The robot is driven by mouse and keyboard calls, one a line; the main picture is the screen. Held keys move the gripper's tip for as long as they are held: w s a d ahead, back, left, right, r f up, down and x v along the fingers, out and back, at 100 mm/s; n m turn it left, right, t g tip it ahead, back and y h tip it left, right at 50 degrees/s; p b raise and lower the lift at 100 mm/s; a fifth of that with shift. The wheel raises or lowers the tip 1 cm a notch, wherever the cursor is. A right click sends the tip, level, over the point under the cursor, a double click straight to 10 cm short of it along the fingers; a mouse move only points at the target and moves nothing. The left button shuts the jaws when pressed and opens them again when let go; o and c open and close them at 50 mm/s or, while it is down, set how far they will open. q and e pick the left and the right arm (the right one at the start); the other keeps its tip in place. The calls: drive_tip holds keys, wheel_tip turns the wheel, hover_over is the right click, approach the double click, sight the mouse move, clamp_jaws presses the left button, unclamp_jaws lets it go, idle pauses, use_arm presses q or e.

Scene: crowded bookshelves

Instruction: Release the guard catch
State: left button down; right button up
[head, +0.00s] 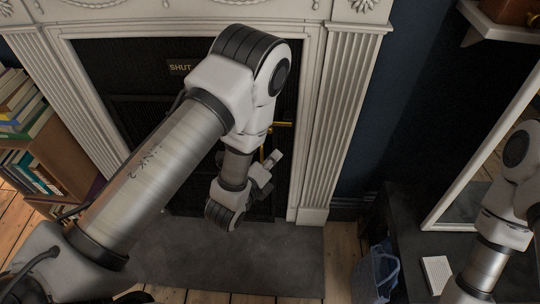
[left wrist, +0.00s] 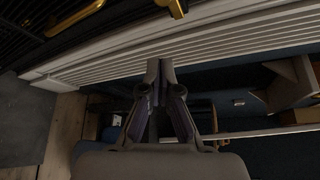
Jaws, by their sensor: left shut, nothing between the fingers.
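The dark fire guard (head: 125,82) fills the white fireplace opening and carries a label reading "SHUT". A brass catch part (head: 281,124) shows at the guard's right side, just past my left arm. In the left wrist view, a brass bar (left wrist: 75,18) and another brass piece (left wrist: 173,7) show at the top. My left gripper (head: 272,160) is in front of the guard's right part, a little below the brass. Its fingers are shut and empty in the left wrist view (left wrist: 160,64), apart from the brass. My arm hides the middle of the guard. My right gripper is out of view.
A white fluted pillar (head: 335,115) stands close right of the guard. A grey hearth slab (head: 240,262) lies below. A bookcase (head: 50,150) is at left. A blue bin (head: 378,272), a dark bench and a framed mirror (head: 475,165) are at right.

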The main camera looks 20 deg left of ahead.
use_arm(q)
drive_tip(key=w+a, duration=0.2)
drive_tip(key=w, duration=0.4)
drive_tip(key=shift+w+a, duration=0.2)
drive_tip(key=shift+w, duration=0.05)
drive_tip(key=shift+r, duration=0.1)
drive_tip(key=shift+r+m+p, duration=0.2)
drive_tip(key=shift+m+p, duration=0.1)
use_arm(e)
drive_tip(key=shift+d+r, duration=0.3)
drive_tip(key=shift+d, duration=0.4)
use_arm(q)
drive_tip(key=shift+a, duration=0.1)
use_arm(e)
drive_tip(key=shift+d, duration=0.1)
